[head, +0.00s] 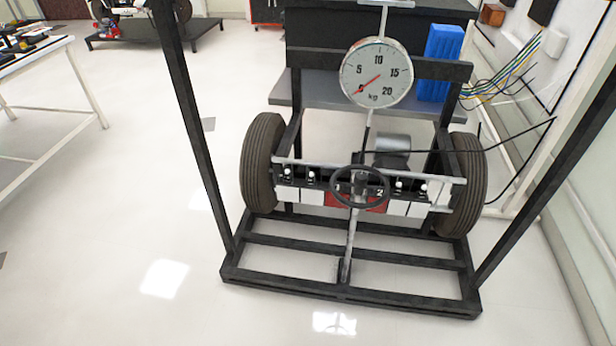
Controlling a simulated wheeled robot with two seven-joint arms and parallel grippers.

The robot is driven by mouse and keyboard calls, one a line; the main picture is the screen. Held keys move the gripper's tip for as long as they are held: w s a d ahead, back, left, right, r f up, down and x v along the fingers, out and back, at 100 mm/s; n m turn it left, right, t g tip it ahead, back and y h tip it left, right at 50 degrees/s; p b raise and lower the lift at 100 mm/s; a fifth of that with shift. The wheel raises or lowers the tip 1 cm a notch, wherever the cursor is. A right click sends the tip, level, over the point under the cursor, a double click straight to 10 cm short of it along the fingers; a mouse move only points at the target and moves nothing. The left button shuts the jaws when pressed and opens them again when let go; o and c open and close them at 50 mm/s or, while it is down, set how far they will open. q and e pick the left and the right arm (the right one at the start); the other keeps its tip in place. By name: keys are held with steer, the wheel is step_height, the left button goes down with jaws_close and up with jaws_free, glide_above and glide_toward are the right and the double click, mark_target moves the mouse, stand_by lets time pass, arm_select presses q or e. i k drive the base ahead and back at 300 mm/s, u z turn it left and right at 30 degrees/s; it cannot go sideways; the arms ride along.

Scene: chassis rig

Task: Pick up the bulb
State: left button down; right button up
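Several small white bulb-like pieces sit in a row on the dark front panel of the chassis rig. One bulb-like piece (288,172) is at the far left of the row and another (311,175) is just right of it. On the other side of the steering wheel (359,203) are two more, one (398,184) nearer the wheel and one (424,187) further right. They are too small for me to tell for certain which are bulbs. Neither of my grippers shows in the head view.
A round kg dial (377,74) hangs above the rig. Two tyres (263,162) (467,182) flank it, on a black floor frame (350,293). Slanted black posts (190,120) rise at both sides. A blue box (440,62) and loose cables (505,72) are behind.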

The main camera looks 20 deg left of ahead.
mark_target(398, 186)
steer(key=u, duration=0.3)
steer(key=i, duration=0.95)
